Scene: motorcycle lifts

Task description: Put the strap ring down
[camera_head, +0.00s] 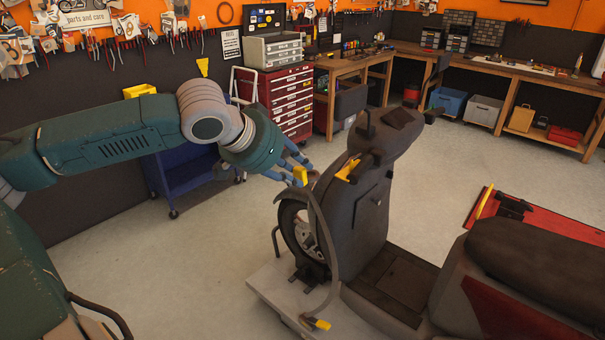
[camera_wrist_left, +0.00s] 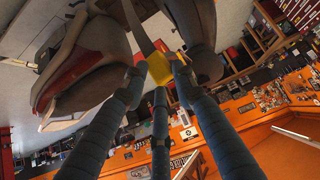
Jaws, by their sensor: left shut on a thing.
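My left gripper (camera_head: 303,167) is shut on the yellow strap ring (camera_head: 299,177), beside the front of the dark scooter (camera_head: 372,190). In the left wrist view the yellow piece (camera_wrist_left: 158,72) sits between the blue fingertips of the gripper (camera_wrist_left: 157,66). A grey-brown strap (camera_head: 326,235) arcs from near the held piece down past the front wheel (camera_head: 297,230). Its lower end meets a yellow-and-dark fitting (camera_head: 317,323) at the lift platform (camera_head: 268,283). The fingers partly hide the ring. My right gripper is in neither view.
Another yellow piece (camera_head: 348,168) lies on the scooter's front. A red lift (camera_head: 540,222) stands at the right. A blue cart (camera_head: 195,172) and a red tool chest (camera_head: 288,100) stand behind my arm. The floor between the scooter and the back benches is clear.

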